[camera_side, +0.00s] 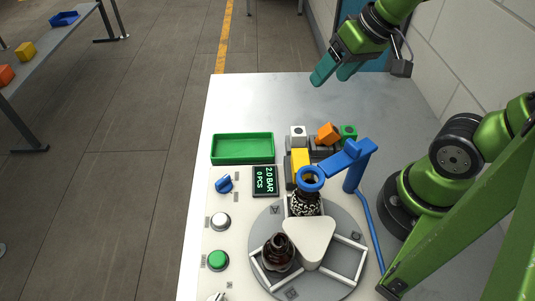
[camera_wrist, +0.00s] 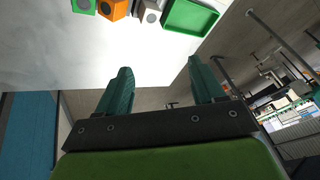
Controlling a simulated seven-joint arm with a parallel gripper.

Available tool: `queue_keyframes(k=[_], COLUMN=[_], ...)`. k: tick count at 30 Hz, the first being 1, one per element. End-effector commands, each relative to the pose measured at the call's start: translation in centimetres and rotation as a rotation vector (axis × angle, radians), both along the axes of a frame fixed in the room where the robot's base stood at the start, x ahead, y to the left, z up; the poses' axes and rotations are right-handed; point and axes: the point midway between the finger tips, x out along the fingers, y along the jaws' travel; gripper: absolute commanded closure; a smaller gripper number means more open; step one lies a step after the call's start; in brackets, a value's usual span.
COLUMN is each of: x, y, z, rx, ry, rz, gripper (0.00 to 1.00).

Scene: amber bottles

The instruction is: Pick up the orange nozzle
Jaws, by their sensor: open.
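The orange nozzle (camera_side: 328,133) is a small block that sits tilted at the back of the station, between a white nozzle (camera_side: 298,131) and a green nozzle (camera_side: 349,131). In the wrist view the orange nozzle (camera_wrist: 113,8) shows at the top edge, partly cut off. My gripper (camera_side: 334,74) is high above the back edge of the table, behind and above the nozzles. Its teal fingers are apart with nothing between them, as the wrist view (camera_wrist: 163,80) also shows.
A yellow block (camera_side: 300,160) stands in front of the nozzles. An empty green tray (camera_side: 242,136) lies left. The table's back part (camera_side: 265,95) is clear.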

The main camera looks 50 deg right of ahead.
Motion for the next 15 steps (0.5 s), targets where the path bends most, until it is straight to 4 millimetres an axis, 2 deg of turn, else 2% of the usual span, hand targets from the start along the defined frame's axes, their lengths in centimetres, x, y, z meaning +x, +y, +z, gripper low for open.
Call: queue_keyframes(k=[3, 9, 15], x=[0.9, 1.0, 0.4], y=[-1.4, -3.0, -3.4], z=[-1.8, -2.6, -2.1], rx=[-0.152, -0.295, -0.343], ry=[0.164, 0.323, 0.349], rz=[0.275, 0.731, 0.975], gripper=[0.32, 0.32, 0.32])
